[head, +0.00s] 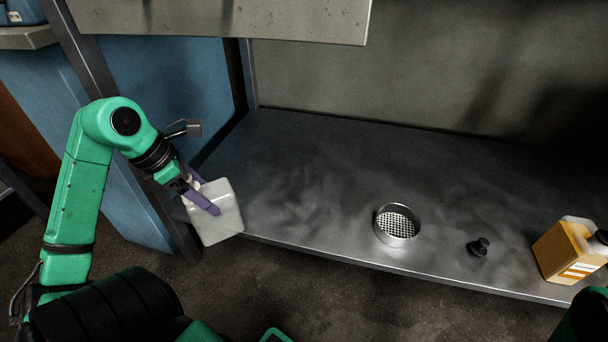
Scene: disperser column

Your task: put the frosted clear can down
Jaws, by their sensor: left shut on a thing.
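The frosted clear can (221,226) is a whitish, translucent, boxy container at the left in the head view. My left gripper (204,200) is shut on it, with purple fingers against its upper part. The can is tilted and overlaps the front left edge of the metal shelf (310,170). I cannot tell whether it touches the shelf. The fingers hide part of the can. My right gripper is not in view.
A round metal sieve (397,225) stands near the shelf's front edge. A small black knob-like part (478,247) and a yellow jug with a label (569,250) are to its right. The shelf's left and middle are clear. A grey panel (230,18) hangs above.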

